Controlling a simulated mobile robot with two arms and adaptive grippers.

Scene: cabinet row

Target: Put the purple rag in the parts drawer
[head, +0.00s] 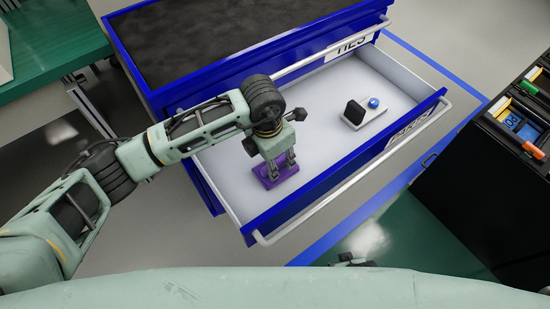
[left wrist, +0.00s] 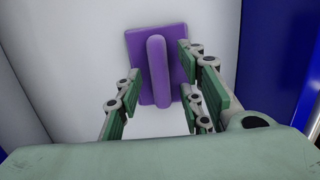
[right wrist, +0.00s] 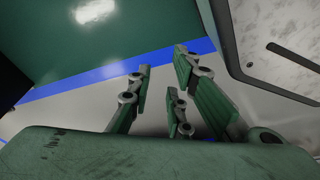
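The purple rag (head: 276,174) lies flat on the white floor of the open blue drawer (head: 324,104), near its left front corner. The drawer's front label is hard to read. In the left wrist view the rag (left wrist: 157,65) is a flat purple piece with a raised ridge along its middle. My left gripper (head: 277,160) points down just over the rag.
A grey block with a black part and a blue knob (head: 366,112) sits in the drawer's far right part. The cabinet's dark top (head: 215,35) is bare. A green table (head: 50,50) stands at left, a black case with coloured items (head: 515,130) at right.

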